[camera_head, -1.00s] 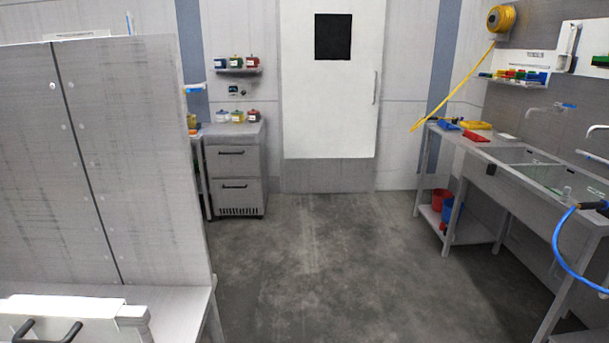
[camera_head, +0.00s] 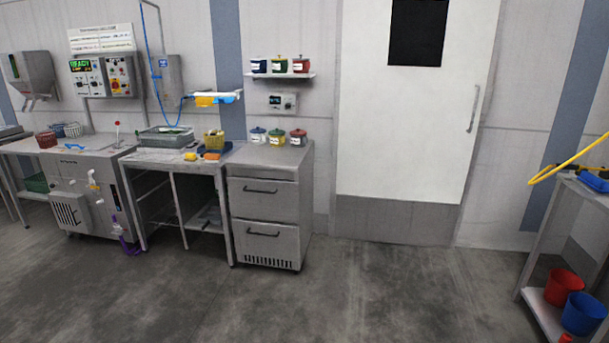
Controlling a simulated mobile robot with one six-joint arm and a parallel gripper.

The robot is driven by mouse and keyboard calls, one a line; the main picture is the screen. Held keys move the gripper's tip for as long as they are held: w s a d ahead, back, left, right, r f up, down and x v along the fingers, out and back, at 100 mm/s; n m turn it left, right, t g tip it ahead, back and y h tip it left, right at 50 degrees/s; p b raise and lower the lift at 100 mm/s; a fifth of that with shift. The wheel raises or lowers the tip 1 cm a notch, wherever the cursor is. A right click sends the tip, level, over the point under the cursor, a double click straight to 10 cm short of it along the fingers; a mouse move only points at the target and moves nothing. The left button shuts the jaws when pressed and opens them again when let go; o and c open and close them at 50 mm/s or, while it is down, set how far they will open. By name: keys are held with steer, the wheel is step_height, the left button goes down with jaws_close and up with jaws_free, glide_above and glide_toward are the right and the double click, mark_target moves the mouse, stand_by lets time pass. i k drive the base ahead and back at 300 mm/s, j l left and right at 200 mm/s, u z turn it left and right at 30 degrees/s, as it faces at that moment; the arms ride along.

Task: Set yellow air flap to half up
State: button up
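The washing machine (camera_head: 75,165) stands at the far left, a steel bench unit with a louvred grille (camera_head: 66,215) low on its front. A small yellow part (camera_head: 93,184) sits on its front beside white fittings. It is too small to tell whether it is the yellow air flap, or at what position it stands. Another yellow piece (camera_head: 206,101) hangs below a white and blue fitting on the wall above the middle table. I cannot tell whether this one is the flap. My gripper is not in view.
A control box (camera_head: 105,77) with a green display hangs above the machine. A table (camera_head: 185,165) and a drawer cabinet (camera_head: 270,200) stand along the back wall. A white door (camera_head: 410,130) is at centre right. Red (camera_head: 563,286) and blue buckets (camera_head: 583,312) are lower right. Open floor lies ahead.

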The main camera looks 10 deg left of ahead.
mark_target(200, 102)
steer(key=i+j+u, duration=0.2)
steer(key=i, duration=0.35)
steer(key=i+u, duration=0.2)
steer(key=i, duration=0.3)
steer(key=i+l+u, duration=0.2)
steer(key=i, duration=0.35)
steer(key=i+u, duration=0.2)
steer(key=i, duration=0.35)
steer(key=i+l+u, duration=0.2)
steer(key=i, duration=0.35)
steer(key=i+l+u, duration=0.2)
steer(key=i+l, duration=0.15)
steer(key=i, duration=0.15)
steer(key=i+u, duration=0.15)
steer(key=i, duration=0.3)
steer(key=i+j+u, duration=0.1)
steer(key=i+j, duration=1.5)
steer(key=i, duration=0.2)
steer(key=j+u, duration=0.05)
